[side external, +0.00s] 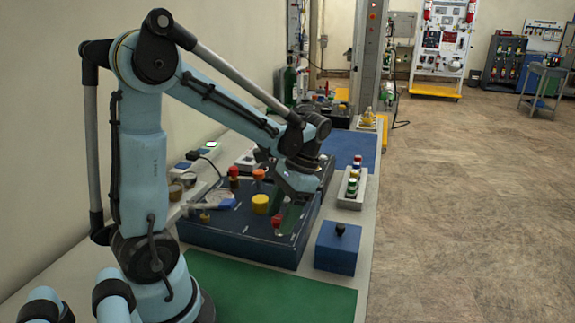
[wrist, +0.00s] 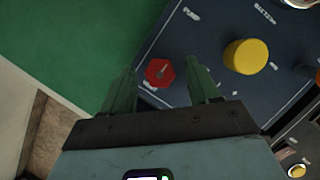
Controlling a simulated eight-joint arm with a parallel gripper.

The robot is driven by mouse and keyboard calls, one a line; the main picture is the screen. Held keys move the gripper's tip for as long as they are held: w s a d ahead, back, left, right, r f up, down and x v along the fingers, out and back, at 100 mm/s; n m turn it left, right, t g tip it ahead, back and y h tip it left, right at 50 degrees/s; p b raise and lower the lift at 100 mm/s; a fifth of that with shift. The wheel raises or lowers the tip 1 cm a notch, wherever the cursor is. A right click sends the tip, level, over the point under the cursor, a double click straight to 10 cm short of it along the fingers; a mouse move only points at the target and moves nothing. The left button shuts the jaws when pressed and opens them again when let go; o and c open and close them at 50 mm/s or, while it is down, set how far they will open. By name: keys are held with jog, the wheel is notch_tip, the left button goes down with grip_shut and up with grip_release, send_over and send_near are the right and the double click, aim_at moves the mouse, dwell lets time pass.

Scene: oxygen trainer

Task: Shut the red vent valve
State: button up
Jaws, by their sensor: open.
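The red vent valve is a red hexagonal knob (wrist: 159,72) with a pale pointer mark, near the edge of the dark blue panel (wrist: 205,20). It also shows in the side view (side external: 276,220) at the panel's near right corner. My gripper (wrist: 163,84) is open, with its two green fingers on either side of the red knob in the wrist view. In the side view my gripper (side external: 285,212) points down over the panel close to that knob. I cannot tell whether the fingers touch the knob or how far above it they are.
A yellow knob (wrist: 246,56) sits right of the fingers in the wrist view. An orange knob (side external: 258,174) and another red knob (side external: 233,171) stand farther back. A blue box with a black knob (side external: 337,248) is beside the panel. The green mat (side external: 270,296) in front is clear.

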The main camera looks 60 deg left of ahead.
jog(key=v, duration=1.2)
jog(key=shift+d, duration=0.1)
jog(key=s+d+f+t, duration=0.1)
jog(key=d+f+t, duration=0.5)
jog(key=d+t, duration=0.3)
jog(key=shift+s+d+t, duration=0.25)
jog(key=shift+s+t, duration=0.15)
jog(key=shift+t, duration=0.9)
